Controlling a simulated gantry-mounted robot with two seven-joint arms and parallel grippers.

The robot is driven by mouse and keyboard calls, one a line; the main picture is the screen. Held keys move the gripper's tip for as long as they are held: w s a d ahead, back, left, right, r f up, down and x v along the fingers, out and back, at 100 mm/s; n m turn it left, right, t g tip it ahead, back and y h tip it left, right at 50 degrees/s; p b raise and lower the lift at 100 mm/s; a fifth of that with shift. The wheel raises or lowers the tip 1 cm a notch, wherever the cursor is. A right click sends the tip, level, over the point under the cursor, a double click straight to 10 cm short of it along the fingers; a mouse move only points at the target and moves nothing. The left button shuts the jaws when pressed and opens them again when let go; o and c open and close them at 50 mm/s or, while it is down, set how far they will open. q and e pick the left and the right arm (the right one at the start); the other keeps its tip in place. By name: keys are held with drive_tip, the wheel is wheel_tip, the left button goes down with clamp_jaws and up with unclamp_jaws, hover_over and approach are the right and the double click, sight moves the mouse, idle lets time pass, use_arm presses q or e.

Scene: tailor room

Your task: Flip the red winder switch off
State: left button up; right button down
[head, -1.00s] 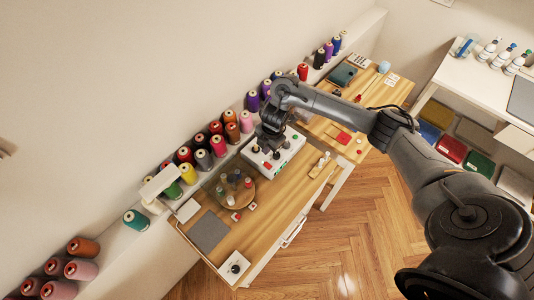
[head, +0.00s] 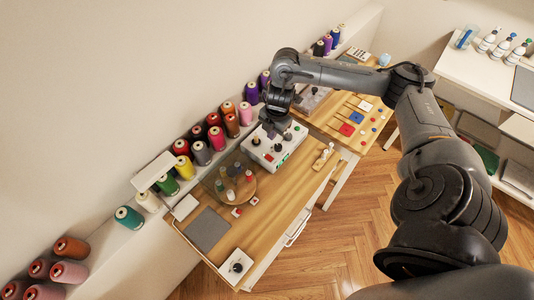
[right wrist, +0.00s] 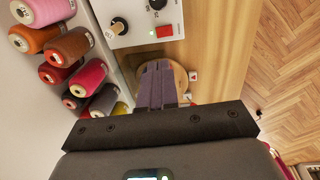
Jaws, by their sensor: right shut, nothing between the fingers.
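The white winder box (head: 262,150) stands on the wooden table (head: 280,205), with dark knobs on top. In the right wrist view the box (right wrist: 142,40) fills the upper middle, with a red switch (right wrist: 164,31), a dark knob (right wrist: 117,27) and a small green light. I cannot tell which way the switch is set. My right gripper (head: 275,128) hangs over the box in the head view, its tips hard to make out. In the wrist view its fingers (right wrist: 163,84) are together and empty, below the switch in the picture and apparently apart from it. My left gripper is not in view.
Several thread spools (head: 214,138) line the ledge behind the table. A round wooden stand (head: 240,190) with small spools is left of the box. A grey mat (head: 206,229) lies at the table's left. A second table (head: 372,142) on the right holds coloured cards.

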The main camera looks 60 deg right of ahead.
drive_tip(key=b, duration=0.3)
approach(268, 156)
drive_tip(key=f, duration=0.4)
drive_tip(key=w+f, duration=0.1)
drive_tip(key=f, duration=0.1)
drive_tip(key=shift+f, duration=0.35)
